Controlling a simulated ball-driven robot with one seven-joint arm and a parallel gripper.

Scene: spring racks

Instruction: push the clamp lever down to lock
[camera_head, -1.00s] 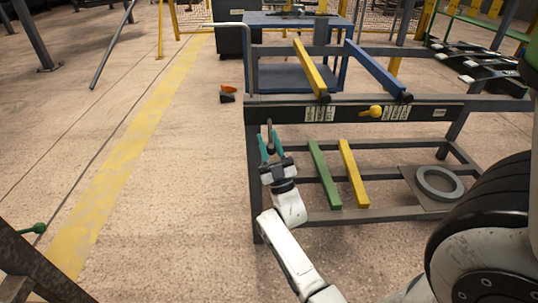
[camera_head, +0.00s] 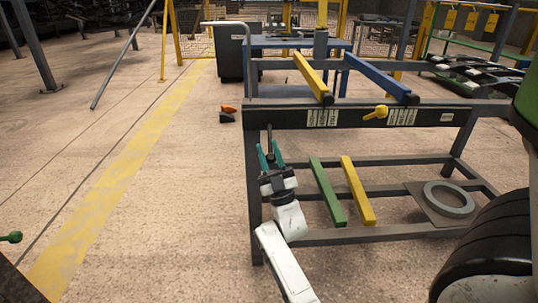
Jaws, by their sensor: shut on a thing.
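A yellow lever (camera_head: 376,112) sits on the dark front beam of the rack, between two white labels. Its handle points left and slightly down. I take it to be the clamp lever. My gripper (camera_head: 270,152), with teal fingers, is at the rack's left front post, well left of the yellow lever and lower. Its fingers are closed around a slim dark upright piece (camera_head: 269,135) whose tip stands above them. I cannot tell what this piece is or whether it is fixed to the rack. The fingers hide its lower part.
The rack (camera_head: 290,118) carries a yellow bar (camera_head: 313,78) and a blue bar (camera_head: 377,74) on top. Its lower shelf has a green bar (camera_head: 328,191), another yellow bar (camera_head: 357,190) and a grey ring (camera_head: 448,197).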

